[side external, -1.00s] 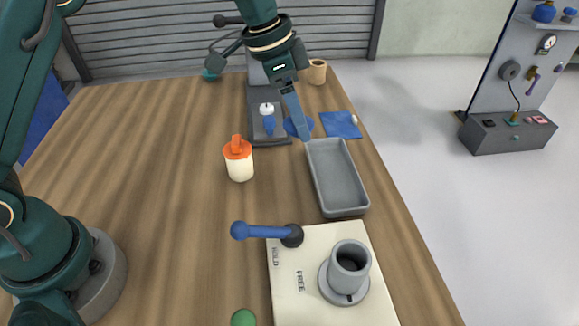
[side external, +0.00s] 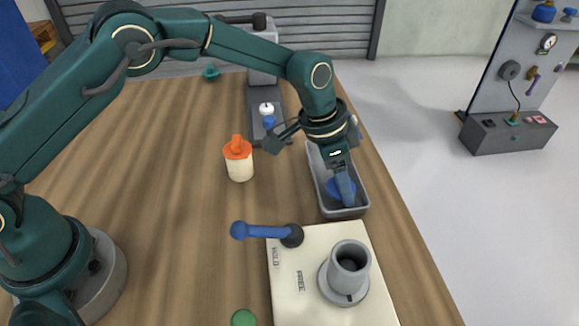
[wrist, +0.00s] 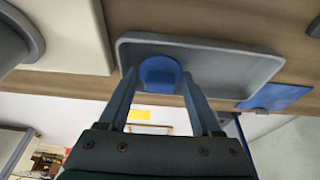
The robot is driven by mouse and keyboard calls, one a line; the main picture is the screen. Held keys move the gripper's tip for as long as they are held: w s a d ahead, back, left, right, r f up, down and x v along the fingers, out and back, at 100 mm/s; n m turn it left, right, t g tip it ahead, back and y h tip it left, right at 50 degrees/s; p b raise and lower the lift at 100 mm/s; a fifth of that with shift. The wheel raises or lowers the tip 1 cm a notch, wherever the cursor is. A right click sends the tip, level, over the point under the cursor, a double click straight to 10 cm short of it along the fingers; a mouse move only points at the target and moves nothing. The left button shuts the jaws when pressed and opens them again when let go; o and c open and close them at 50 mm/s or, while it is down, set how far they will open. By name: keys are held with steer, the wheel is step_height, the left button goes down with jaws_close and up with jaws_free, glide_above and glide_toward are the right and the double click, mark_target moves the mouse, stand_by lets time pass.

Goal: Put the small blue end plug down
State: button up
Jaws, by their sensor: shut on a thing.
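The small blue end plug (side external: 335,189) is at the near part of the grey tray (side external: 362,200) in the side view, partly hidden by a finger. My gripper (side external: 346,200) points down into the tray. In the wrist view my gripper (wrist: 160,82) is shut on the plug (wrist: 159,72), which sits between the two fingertips in front of the tray (wrist: 232,72). I cannot tell whether the plug touches the tray floor.
A cream board (side external: 310,305) with a grey cup-like fixture (side external: 350,268) and a blue-handled lever (side external: 262,231) lies in front of the tray. An orange-topped white bottle (side external: 239,165) stands left. A grey stand (side external: 285,105) is behind.

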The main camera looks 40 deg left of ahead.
steer(key=shift+f, duration=0.1)
steer(key=o, duration=1.1)
steer(key=v, duration=1.2)
steer(key=s+a+r+n+t+y, duration=0.15)
steer(key=s+a+r+n, duration=0.25)
steer(key=s+a+r, duration=0.4)
steer(key=shift+s+a+f+n+t+y, duration=0.25)
steer(key=shift+s+a+f+n, duration=0.8)
steer(key=shift+s, duration=1)
steer(key=shift+s+a+f+n+t+y, duration=0.1)
steer(key=shift+s+a+f+n+t, duration=0.4)
steer(key=shift+s+a, duration=1.3)
steer(key=shift+s+a+f+n+t+y, duration=0.15)
steer(key=shift+s+a+f+n, duration=0.85)
steer(key=shift+s, duration=1.25)
